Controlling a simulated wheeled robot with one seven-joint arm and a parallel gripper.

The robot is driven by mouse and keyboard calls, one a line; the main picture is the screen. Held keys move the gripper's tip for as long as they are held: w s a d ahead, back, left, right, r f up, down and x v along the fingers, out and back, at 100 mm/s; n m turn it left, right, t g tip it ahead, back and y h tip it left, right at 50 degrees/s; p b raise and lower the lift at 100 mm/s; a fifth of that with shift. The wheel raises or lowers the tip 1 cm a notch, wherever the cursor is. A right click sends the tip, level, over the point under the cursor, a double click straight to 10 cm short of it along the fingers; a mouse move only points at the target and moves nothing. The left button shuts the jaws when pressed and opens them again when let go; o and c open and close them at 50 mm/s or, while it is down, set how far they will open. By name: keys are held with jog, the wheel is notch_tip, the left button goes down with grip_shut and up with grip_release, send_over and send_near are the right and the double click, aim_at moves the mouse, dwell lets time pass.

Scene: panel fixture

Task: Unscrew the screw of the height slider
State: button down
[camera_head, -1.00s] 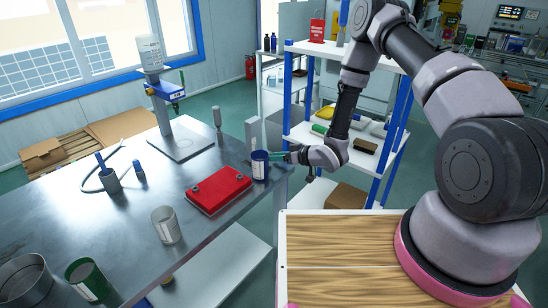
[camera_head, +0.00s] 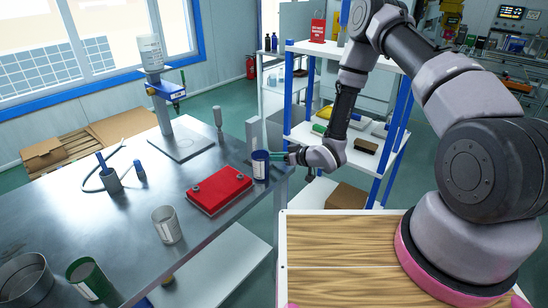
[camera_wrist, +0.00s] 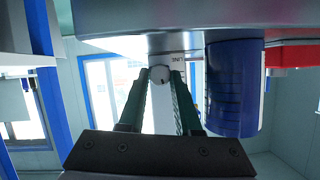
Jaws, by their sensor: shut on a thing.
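In the head view my gripper (camera_head: 281,156) reaches in from the right at the table's far right corner. There the pale upright post (camera_head: 254,134) stands behind a blue can (camera_head: 260,168). The screw itself is hidden in the head view.
The blue can (camera_wrist: 232,90) is close beside the fingers in the wrist view. A red case (camera_head: 219,189) lies on the metal table (camera_head: 120,230), with a grey cup (camera_head: 166,225) nearby. A white shelf unit (camera_head: 330,47) stands behind my arm.

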jog(key=n, duration=0.1)
jog(key=n+t+h, duration=0.1)
jog(key=shift+s+a+n+t, duration=0.1)
jog(key=shift+s+n+t, duration=0.1)
jog(key=shift+n+t, duration=0.15)
jog(key=shift+s+a+f+n+t+h, duration=0.1)
jog(key=shift+n+t+h, duration=0.25)
jog(key=shift+n, duration=0.3)
jog(key=shift+s+n+t+h, duration=0.1)
jog(key=shift+n+t+h, duration=0.15)
jog(key=shift+n+t, duration=0.25)
jog(key=n, duration=0.1)
jog(key=n+t, duration=0.1)
jog(key=n, duration=0.1)
jog(key=shift+f+t+h, duration=0.15)
jog(key=shift+t+h, duration=0.15)
jog(key=shift+f+n+t, duration=0.1)
jog(key=shift+n+t, duration=0.6)
jog(key=shift+n, duration=0.9)
jog(key=c, duration=0.6)
grip_release()
jog(key=shift+s, duration=0.1)
